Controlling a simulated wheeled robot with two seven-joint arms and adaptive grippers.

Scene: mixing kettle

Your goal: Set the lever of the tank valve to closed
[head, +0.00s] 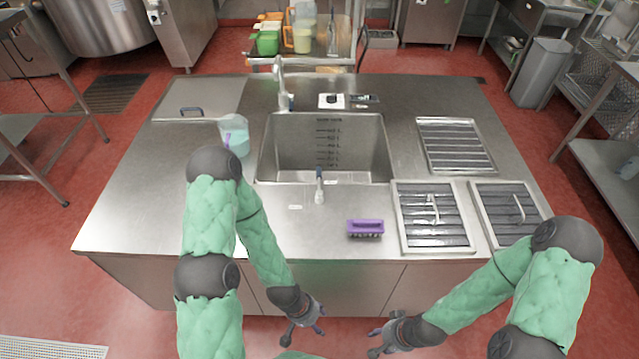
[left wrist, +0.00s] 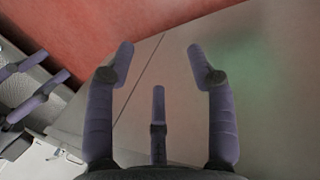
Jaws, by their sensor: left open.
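The tank is a steel basin (head: 325,140) sunk in the counter, with level marks on its back wall. A small upright lever with a blue-grey tip (head: 319,184), which looks like the valve lever, stands at its front edge. Small pale labels lie near it; I cannot read them or tell the lever's setting. My left gripper (head: 308,326) is open and empty, low in front of the counter, well apart from the lever. Its open fingers show in the left wrist view (left wrist: 160,65) against the steel front. My right gripper (head: 376,341) is also low in front, fingers apart and empty.
A purple brush (head: 365,228) lies right of the lever. Metal grates (head: 433,215) cover the counter's right side. A clear jug (head: 234,135) stands left of the basin, and a tap (head: 281,82) behind it. The counter's front left is free.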

